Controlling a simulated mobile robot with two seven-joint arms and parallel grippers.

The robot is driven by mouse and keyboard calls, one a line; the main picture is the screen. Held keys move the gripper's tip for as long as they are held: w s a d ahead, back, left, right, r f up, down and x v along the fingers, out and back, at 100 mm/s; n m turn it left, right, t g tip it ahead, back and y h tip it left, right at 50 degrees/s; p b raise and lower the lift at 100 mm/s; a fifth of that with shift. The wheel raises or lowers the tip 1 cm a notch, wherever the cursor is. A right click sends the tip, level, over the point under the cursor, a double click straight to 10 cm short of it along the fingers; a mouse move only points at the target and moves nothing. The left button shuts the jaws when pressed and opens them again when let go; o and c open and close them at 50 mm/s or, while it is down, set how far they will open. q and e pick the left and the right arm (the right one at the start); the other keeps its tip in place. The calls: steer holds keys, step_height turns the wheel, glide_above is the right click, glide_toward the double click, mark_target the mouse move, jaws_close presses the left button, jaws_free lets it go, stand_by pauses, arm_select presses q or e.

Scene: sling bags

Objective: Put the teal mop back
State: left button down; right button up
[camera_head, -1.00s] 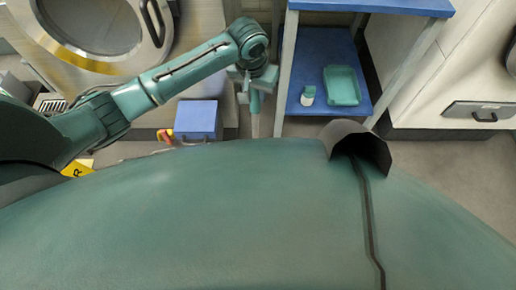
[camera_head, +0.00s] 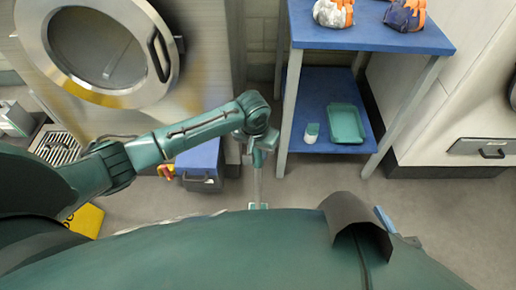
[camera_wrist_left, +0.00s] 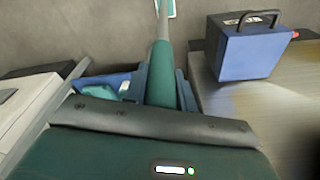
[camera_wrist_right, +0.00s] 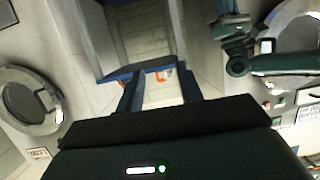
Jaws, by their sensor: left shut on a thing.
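My left gripper (camera_head: 262,142) is shut on the teal mop (camera_head: 257,180), gripping its handle. The pale lower shaft hangs down to a small teal and white head (camera_head: 258,207) near the floor, left of the blue shelf unit. In the left wrist view the mop's teal grip (camera_wrist_left: 165,85) sits between the fingers, and its head is partly cut off at the top edge. In the right wrist view my right gripper (camera_wrist_right: 160,82) has its fingers apart with nothing between them. It cannot be made out in the head view.
The blue shelf unit (camera_head: 368,38) carries bags on top; a teal tray (camera_head: 346,124) and small bottle (camera_head: 311,133) stand below. A blue box (camera_head: 198,160) stands left of the mop. A yellow sign (camera_head: 86,220) lies lower left.

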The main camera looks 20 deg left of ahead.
arm_select(q)
steer(key=c, duration=1.1)
jaws_free()
steer(key=shift+c, duration=0.2)
steer(key=shift+r, duration=0.1)
arm_select(e)
steer(key=shift+d, duration=0.1)
arm_select(q)
step_height(320, 180, up, 11)
steer(key=s+p, duration=0.2)
steer(key=p, duration=0.2)
steer(key=s+d+f+m+t+h, duration=0.1)
steer(key=s+d+f+t+h, duration=0.1)
steer(key=s+d+t+h, duration=0.45)
steer(key=s+a+r+t+y, duration=0.2)
steer(key=s+a+r+t, duration=0.4)
steer(key=s, duration=0.4)
step_height(320, 180, up, 2)
steer(key=shift+s+a+r, duration=0.1)
steer(key=shift+s+a, duration=0.2)
steer(key=shift+a, duration=0.25)
arm_select(e)
steer(key=shift+m+t+h, duration=0.3)
steer(key=shift+m, duration=0.5)
steer(key=r, duration=0.1)
steer(key=d+r, duration=0.1)
steer(key=r, duration=0.1)
steer(key=s+r, duration=0.1)
steer(key=shift+d+r, duration=0.15)
steer(key=shift+d, duration=0.05)
